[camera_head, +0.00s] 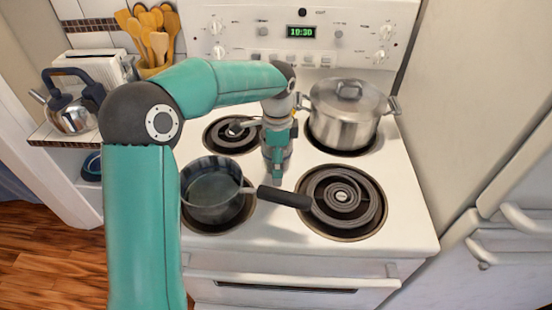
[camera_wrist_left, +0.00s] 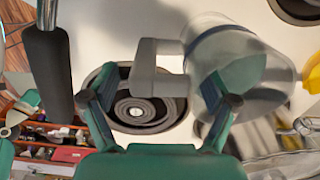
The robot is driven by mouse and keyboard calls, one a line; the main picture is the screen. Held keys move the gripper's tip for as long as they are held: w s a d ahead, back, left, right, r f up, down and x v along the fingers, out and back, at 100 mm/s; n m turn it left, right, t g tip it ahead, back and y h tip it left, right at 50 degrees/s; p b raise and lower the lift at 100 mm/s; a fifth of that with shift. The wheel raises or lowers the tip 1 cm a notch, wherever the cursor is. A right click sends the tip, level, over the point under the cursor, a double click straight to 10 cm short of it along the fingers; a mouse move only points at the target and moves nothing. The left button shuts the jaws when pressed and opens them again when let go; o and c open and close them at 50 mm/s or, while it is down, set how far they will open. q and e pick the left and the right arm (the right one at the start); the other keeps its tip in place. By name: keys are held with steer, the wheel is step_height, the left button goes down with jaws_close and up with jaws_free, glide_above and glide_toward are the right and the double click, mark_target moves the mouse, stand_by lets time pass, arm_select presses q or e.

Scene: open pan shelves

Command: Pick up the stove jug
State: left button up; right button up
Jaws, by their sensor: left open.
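The stove jug (camera_wrist_left: 245,52) is a shiny, see-through grey vessel in the upper right of the left wrist view. Its squared grey handle (camera_wrist_left: 146,68) points left and shows in the gap between my fingertips. My left gripper (camera_wrist_left: 160,92) is open. Its right finger overlaps the jug's body in the picture; I cannot tell whether they touch. In the head view my left gripper (camera_head: 277,175) points down over the middle of the stove and hides most of the jug. My right gripper is out of view.
A dark-handled saucepan (camera_head: 215,208) stands on the front left burner. A lidded steel pot (camera_head: 345,125) stands at the back right. The front right burner (camera_head: 342,197) is mostly bare, with the pan's handle (camera_head: 284,197) reaching towards it. A kettle (camera_head: 70,115) sits left of the stove.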

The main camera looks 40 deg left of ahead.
arm_select(q)
steer(key=shift+s+f, duration=0.1)
steer(key=shift+f, duration=0.05)
jaws_close()
stand_by(0.4)
steer(key=shift+r, duration=0.65)
step_height(320, 180, up, 19)
steer(key=p, duration=0.2)
steer(key=shift+f, duration=0.1)
steer(key=c, duration=0.7)
jaws_free()
jaws_close()
